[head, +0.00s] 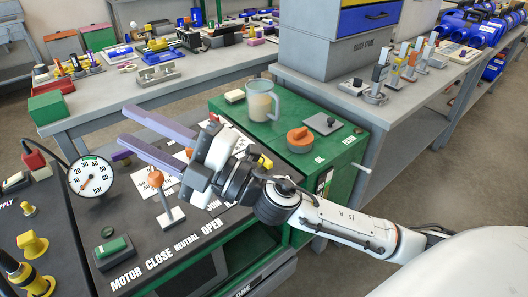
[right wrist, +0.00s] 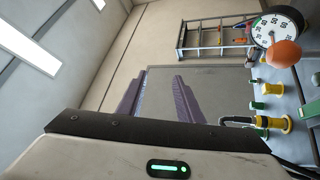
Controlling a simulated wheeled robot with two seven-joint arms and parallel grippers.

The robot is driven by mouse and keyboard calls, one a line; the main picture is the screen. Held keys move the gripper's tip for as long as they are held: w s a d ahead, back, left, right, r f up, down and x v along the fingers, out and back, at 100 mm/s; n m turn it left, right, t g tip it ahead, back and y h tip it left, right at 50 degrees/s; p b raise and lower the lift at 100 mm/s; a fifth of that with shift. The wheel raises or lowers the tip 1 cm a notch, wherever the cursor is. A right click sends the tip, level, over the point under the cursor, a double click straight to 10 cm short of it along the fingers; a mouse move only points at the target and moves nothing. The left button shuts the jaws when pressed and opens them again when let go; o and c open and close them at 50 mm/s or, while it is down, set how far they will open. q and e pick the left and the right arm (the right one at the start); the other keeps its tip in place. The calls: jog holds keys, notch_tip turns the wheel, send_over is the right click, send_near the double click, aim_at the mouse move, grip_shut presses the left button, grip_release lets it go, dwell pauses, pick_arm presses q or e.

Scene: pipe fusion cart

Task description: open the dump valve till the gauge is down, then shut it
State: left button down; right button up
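The round white gauge (head: 91,176), marked in bar, stands at the left of the dark panel; a red needle end shows at its lower left, but I cannot read an exact value. It also shows in the right wrist view (right wrist: 278,28). A lever with an orange ball knob (head: 155,179) stands behind the CLOSE, NEUTRAL, OPEN lettering. A yellow knob (head: 33,245) stands at the lower left; I cannot tell which control is the dump valve. My right gripper (head: 124,125) is open and empty, its purple fingers above and beyond the lever. My left gripper is not in view.
A green button (head: 111,246) sits beside the MOTOR lettering. A green cabinet (head: 340,185) at the right bears a clear jug (head: 261,101) and an orange knob (head: 300,138). Grey benches with tools stand behind.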

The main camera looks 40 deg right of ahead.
jog(key=s+a+n+g+y, duration=0.2)
jog(key=a+n+g+y, duration=0.2)
jog(key=n+g, duration=0.3)
jog(key=n+g+h, duration=0.6)
jog(key=n+h, duration=0.1)
jog(key=h, duration=1)
send_near(264, 157)
jog(key=p+x, duration=0.1)
jog(key=x, duration=0.7)
jog(key=shift+w+f, duration=0.1)
jog(key=shift+w, duration=0.15)
